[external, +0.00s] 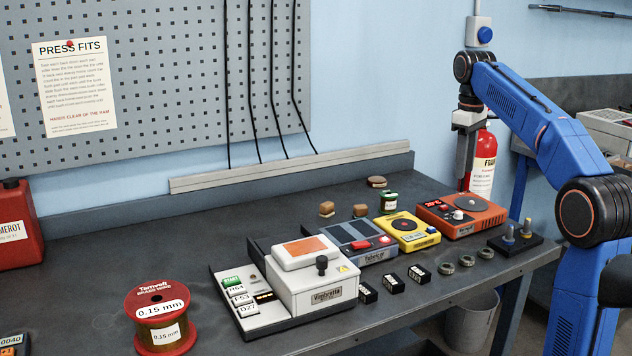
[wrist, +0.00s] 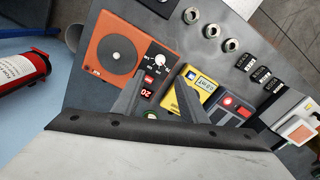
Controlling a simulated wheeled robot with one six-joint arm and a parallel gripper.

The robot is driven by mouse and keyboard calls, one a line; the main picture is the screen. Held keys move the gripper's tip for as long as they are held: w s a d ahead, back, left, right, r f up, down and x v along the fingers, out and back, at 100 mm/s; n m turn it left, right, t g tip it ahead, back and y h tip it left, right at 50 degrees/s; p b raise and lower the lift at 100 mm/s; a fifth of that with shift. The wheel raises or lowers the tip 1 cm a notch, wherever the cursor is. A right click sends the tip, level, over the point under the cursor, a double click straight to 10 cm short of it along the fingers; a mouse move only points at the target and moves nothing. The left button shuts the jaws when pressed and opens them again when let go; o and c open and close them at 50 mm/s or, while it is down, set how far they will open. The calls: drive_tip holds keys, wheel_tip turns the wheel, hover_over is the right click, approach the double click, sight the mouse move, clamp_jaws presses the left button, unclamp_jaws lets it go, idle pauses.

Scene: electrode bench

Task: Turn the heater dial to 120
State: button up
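The heater (external: 436,222) is an orange box with a dark round plate at the back right of the bench. It also shows in the wrist view (wrist: 95,83). Its dial (external: 457,215) is a small white knob on a dark patch, seen beside the plate in the wrist view (wrist: 152,59). The dial's marks are too small to read. A red display near it seems to read 20 (wrist: 146,94). My gripper (external: 464,178) hangs above the heater, apart from it. In the wrist view its two fingers (wrist: 162,74) are spread with nothing between them.
A yellow meter (external: 408,232) and a grey device with a red part (external: 363,242) stand left of the heater. Two pegs on a black block (external: 515,242) and several metal rings (external: 466,261) lie in front. A fire extinguisher (external: 483,165) stands behind the bench end.

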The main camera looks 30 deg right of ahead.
sight(464, 216)
wheel_tip(464, 216, down, 12)
drive_tip(key=shift+f, duration=0.2)
idle(0.4)
clamp_jaws()
